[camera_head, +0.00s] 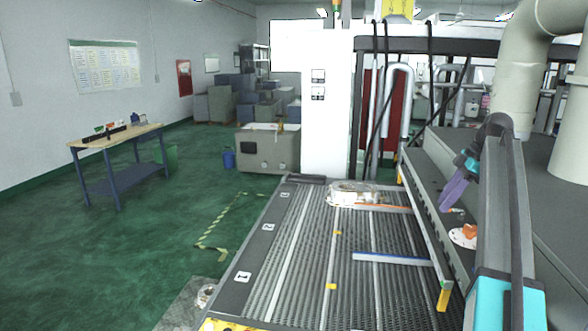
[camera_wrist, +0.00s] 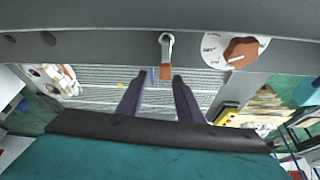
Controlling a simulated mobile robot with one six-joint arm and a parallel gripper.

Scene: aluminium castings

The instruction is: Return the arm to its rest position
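My arm (camera_head: 505,220) is raised on the right of the head view and bent, with a teal joint low down. My gripper (camera_head: 453,198), with purple fingers, points down and left beside the grey machine housing, above the belt's right edge. In the wrist view, my gripper (camera_wrist: 158,78) has its two fingers apart with nothing held between them. A pale metal casting (camera_head: 352,193) lies near the far end of the slatted conveyor (camera_head: 300,260), away from my gripper.
A grey machine housing (camera_head: 432,160) stands close to my gripper, with an orange knob (camera_head: 466,233) that also shows in the wrist view (camera_wrist: 242,50). A guide bar (camera_head: 390,258) crosses the belt. A workbench (camera_head: 115,140) stands far left. The green floor (camera_head: 150,235) left of the conveyor is largely clear.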

